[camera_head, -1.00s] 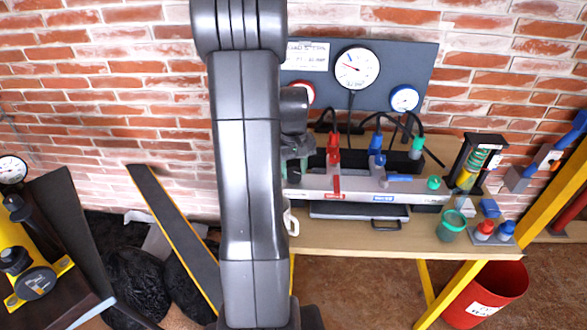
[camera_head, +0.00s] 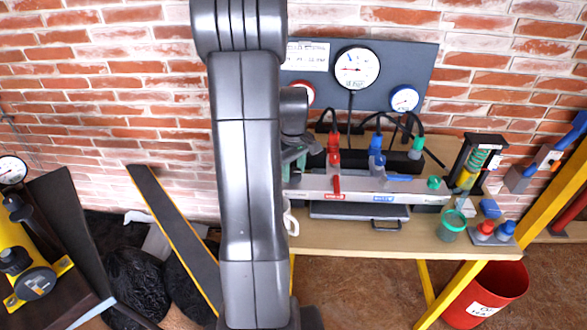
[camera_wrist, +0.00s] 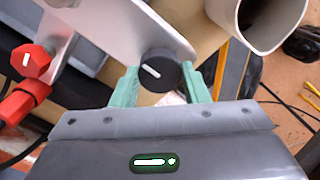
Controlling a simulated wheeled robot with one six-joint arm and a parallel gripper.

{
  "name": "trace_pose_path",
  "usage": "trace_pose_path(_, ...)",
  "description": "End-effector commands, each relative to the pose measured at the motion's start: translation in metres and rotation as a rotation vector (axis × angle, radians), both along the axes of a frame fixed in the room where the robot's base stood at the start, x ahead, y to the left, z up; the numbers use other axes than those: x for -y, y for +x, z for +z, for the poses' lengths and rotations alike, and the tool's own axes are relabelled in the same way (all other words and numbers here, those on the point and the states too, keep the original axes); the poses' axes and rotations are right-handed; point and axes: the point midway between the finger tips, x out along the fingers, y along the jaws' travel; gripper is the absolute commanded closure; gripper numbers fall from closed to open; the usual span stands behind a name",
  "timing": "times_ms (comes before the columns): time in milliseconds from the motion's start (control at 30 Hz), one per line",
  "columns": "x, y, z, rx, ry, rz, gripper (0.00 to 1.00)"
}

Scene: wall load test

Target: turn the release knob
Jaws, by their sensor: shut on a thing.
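The release knob (camera_wrist: 160,70) is a round black knob with a white line, at the end of a pale metal bar in the wrist view. Its line slants slightly from upper left to lower right. My gripper (camera_wrist: 161,88) has pale green fingers on both sides of the knob and is shut on it. In the camera_head view my gripper (camera_head: 292,160) shows only in part at the manifold's left end. My arm hides the knob there.
The manifold bar (camera_head: 315,184) carries red and blue valves (camera_head: 376,152). Gauges (camera_head: 357,68) hang on the board behind. A white mug (camera_wrist: 255,18) stands close beside the knob. A green cup (camera_head: 451,228) is at the bench's right, above a red bucket (camera_head: 497,290).

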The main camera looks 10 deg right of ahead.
Motion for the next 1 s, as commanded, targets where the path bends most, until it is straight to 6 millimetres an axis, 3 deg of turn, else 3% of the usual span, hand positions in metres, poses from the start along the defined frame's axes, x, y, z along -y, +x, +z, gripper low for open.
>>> trace_pose_path(233, 0.000, 0.001, 0.001, 0.003, -0.002, 0.002, 0.82)
trace_pose_path(267, 0.000, 0.001, 0.001, 0.003, -0.002, 0.002, 0.53)
trace_pose_path(333, 0.000, 0.001, 0.001, 0.003, -0.002, 0.001, 0.39)
trace_pose_path(367, 0.000, 0.001, 0.001, 0.003, -0.002, 0.001, 0.37)
trace_pose_path(733, 0.000, 0.001, 0.007, 0.003, -0.001, 0.000, 0.37)
trace_pose_path(867, 0.000, 0.001, 0.027, 0.005, -0.002, 0.000, 0.37)
trace_pose_path(1000, 0.000, 0.001, 0.060, 0.007, -0.002, 0.000, 0.37)
